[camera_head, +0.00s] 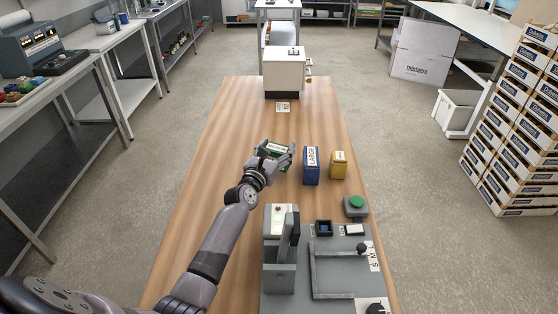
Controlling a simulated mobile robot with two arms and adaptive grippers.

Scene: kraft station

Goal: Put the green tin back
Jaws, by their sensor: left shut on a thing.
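The green tin (276,150) is on the left side of the wooden table, partly covered by my left gripper. My left gripper (277,153) is shut on the tin. The tin looks tilted, and I cannot tell whether it touches the table top. A blue tin (311,166) marked "LARGE" stands upright to the right of the gripper. A smaller yellow tin (338,165) stands upright just right of the blue one. My right gripper is out of the picture.
A grey station (330,275) with a green button (357,202) and a lever fills the near right of the wooden table (225,140). A white box-shaped machine (284,70) stands at the far end, with a small label in front. The table's left strip is bare.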

